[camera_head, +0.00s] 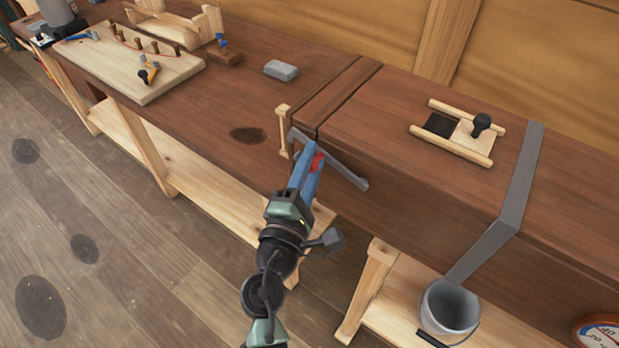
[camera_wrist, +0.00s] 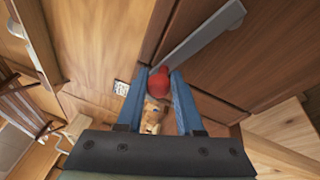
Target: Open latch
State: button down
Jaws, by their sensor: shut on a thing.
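The latch appears to be a grey metal bar (camera_head: 345,173) with a red knob (camera_head: 318,161). It lies at the front edge of the wooden bench, slanting down to the right in the head view. In the wrist view the grey bar (camera_wrist: 200,42) runs up to the right from the red knob (camera_wrist: 159,88). My gripper (camera_head: 313,152) has blue fingers and is shut on the red knob. The wrist view shows the knob between the fingertips (camera_wrist: 162,76). The fingers hide part of the bar in the head view.
A wooden slide with a black knob (camera_head: 481,123) sits on the bench top at right, beside a grey strap (camera_head: 520,180). A grey block (camera_head: 281,70) and a pegged board (camera_head: 135,65) are further left. A bucket (camera_head: 449,308) stands below right. The floor at left is clear.

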jog(key=m+b, duration=0.1)
jog(key=b, duration=0.1)
jog(key=d+r+m+h+b, duration=0.1)
jog(key=m+b, duration=0.1)
jog(key=s+r+m+b, duration=0.1)
jog(key=m+b, duration=0.1)
jog(key=b, duration=0.1)
jog(key=shift+d+r+t+h, duration=0.2)
jog(key=shift+d+t+h, duration=0.15)
jog(key=shift+t+h, duration=0.05)
jog(key=s+d+m+g+h+b, duration=0.1)
jog(key=s+d+m+h+b, duration=0.1)
jog(key=m+b, duration=0.4)
jog(key=s+d+r+m+g+h+b, duration=0.1)
jog(key=s+d+m+h+b, duration=0.1)
jog(key=m+b, duration=0.4)
jog(key=s+d+r+m+g+h+b, duration=0.1)
jog(key=d+m+h+b, duration=0.2)
jog(key=m+b, duration=0.4)
jog(key=shift+s+d+r, duration=0.1)
jog(key=shift+s+d, duration=0.3)
jog(key=c, duration=0.6)
grip_release()
